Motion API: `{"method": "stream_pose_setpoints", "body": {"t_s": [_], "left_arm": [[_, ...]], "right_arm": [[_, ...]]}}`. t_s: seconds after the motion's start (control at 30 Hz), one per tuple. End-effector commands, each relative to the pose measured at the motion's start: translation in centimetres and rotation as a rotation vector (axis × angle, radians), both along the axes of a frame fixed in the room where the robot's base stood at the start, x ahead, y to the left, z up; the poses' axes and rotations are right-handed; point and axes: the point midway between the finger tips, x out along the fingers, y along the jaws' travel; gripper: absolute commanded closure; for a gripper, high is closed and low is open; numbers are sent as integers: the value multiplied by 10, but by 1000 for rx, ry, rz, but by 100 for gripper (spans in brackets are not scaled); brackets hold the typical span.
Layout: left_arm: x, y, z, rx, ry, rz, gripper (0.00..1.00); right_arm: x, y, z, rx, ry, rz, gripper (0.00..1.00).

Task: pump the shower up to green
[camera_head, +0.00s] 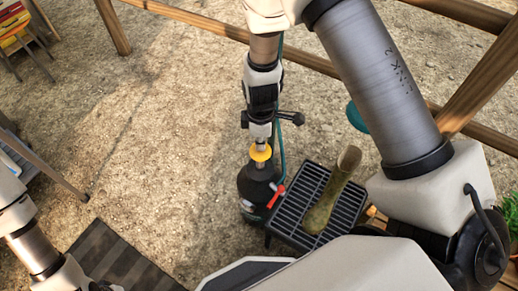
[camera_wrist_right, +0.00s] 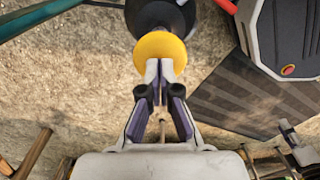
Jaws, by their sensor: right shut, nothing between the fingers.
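The pressure shower (camera_head: 258,186) is a dark, rounded bottle standing on the ground, with a yellow pump knob (camera_head: 260,153) on top and a red trigger piece (camera_head: 276,197) beside it. My right gripper (camera_head: 261,142) is directly above the knob, pointing down. In the right wrist view my right gripper (camera_wrist_right: 159,68) has its fingertips together over the edge of the yellow knob (camera_wrist_right: 160,47), with nothing between them. I cannot tell whether they press on it. The dark bottle (camera_wrist_right: 158,14) shows behind the knob. My left arm is at the lower left; its fingers are not clear. The gauge reading is too small to read.
A black grill (camera_head: 290,215) with an olive boot-like object (camera_head: 333,190) on it stands right of the shower. A teal hose (camera_head: 282,150) rises beside my right arm. A striped dark mat (camera_head: 125,262) lies at lower left. Bare sandy ground is left of the shower.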

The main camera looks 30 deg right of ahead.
Motion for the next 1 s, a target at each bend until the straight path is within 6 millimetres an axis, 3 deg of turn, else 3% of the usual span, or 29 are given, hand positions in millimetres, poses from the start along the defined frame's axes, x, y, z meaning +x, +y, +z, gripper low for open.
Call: {"method": "stream_pose_setpoints", "body": {"t_s": [0.17,1.0], "left_arm": [[0,0,-2,0,0,0,57],[0,0,-46,0,0,0,57]], "right_arm": [[0,0,-2,0,0,0,100],[0,0,-54,0,0,-1,100]]}}
